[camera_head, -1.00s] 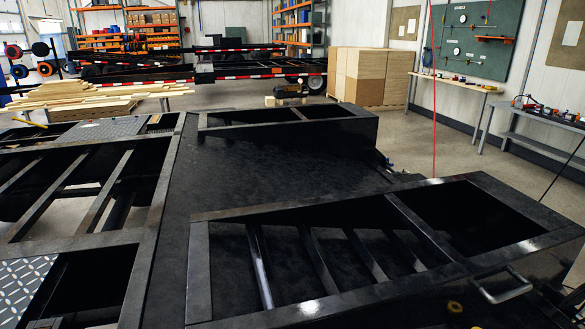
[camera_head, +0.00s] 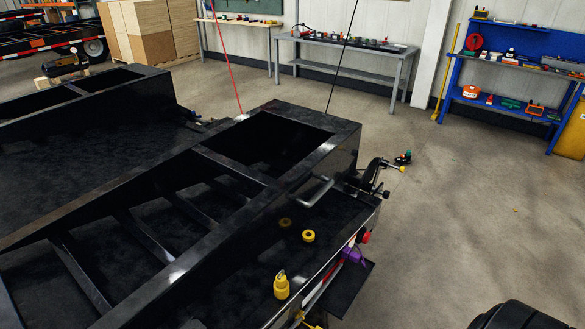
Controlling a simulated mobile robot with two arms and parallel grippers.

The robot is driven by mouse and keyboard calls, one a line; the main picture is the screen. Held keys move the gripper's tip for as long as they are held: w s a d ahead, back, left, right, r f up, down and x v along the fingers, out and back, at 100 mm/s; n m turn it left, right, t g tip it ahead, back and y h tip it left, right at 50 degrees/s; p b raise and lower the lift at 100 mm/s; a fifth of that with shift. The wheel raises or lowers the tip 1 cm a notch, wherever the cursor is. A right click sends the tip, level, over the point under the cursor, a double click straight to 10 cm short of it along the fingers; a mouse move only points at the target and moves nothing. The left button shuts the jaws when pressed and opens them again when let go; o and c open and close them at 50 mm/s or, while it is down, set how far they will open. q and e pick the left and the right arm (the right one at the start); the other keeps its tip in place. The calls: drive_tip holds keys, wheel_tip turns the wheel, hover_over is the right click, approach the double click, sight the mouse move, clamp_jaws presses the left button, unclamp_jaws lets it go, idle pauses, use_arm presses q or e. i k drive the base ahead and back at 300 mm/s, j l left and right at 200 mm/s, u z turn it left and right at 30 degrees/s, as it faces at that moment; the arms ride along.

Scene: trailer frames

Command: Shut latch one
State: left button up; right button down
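A black metal trailer frame (camera_head: 190,245) fills the left and middle of the view. At its right end are a bent silver handle (camera_head: 314,191), a yellow ring (camera_head: 308,236) lying on the black surface, and an upright yellow fitting (camera_head: 281,286) near the edge. Black hardware (camera_head: 372,177) sticks out from the frame's right corner. I cannot tell which part, if any, is latch one, or whether it is open. Neither of my grippers is in view.
Grey concrete floor (camera_head: 455,215) lies free to the right of the frame. A grey workbench (camera_head: 345,60) and a blue tool shelf (camera_head: 512,80) stand along the back wall. A dark rounded shape (camera_head: 520,316), unclear, sits at the bottom right.

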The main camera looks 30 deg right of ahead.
sight(401, 169)
drive_tip(key=z, duration=1.9)
drive_tip(key=i+l, duration=0.45)
drive_tip(key=i, duration=0.2)
drive_tip(key=i+l+u, duration=0.15)
drive_tip(key=i+l, duration=0.3)
drive_tip(key=i, duration=0.25)
